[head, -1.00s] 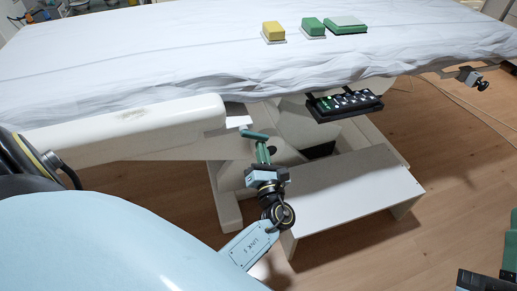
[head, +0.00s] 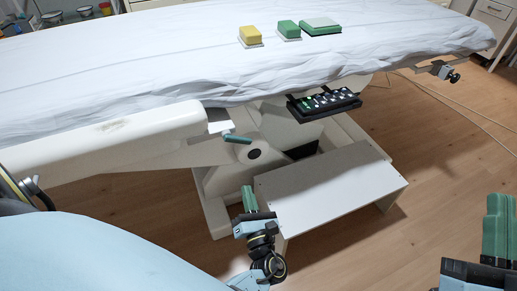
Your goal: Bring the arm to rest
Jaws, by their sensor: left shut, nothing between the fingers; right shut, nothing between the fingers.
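My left gripper (head: 249,198) is shut and empty, its green fingers pointing up in front of the white step below the couch. It is apart from the green-handled lever (head: 238,139), which sticks out under the couch's near side beside a white plate. My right gripper (head: 497,228) shows at the right edge, shut and empty, its green fingers pointing up over the wooden floor. The couch (head: 110,128) has a white sheet over it. A black control panel (head: 322,103) with a lit green light hangs from its side.
A yellow block (head: 250,36) and two green blocks, one of them (head: 288,29), lie on the sheet. A white step (head: 335,185) stands on the floor below. A clamp (head: 440,71) juts from the couch's right side.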

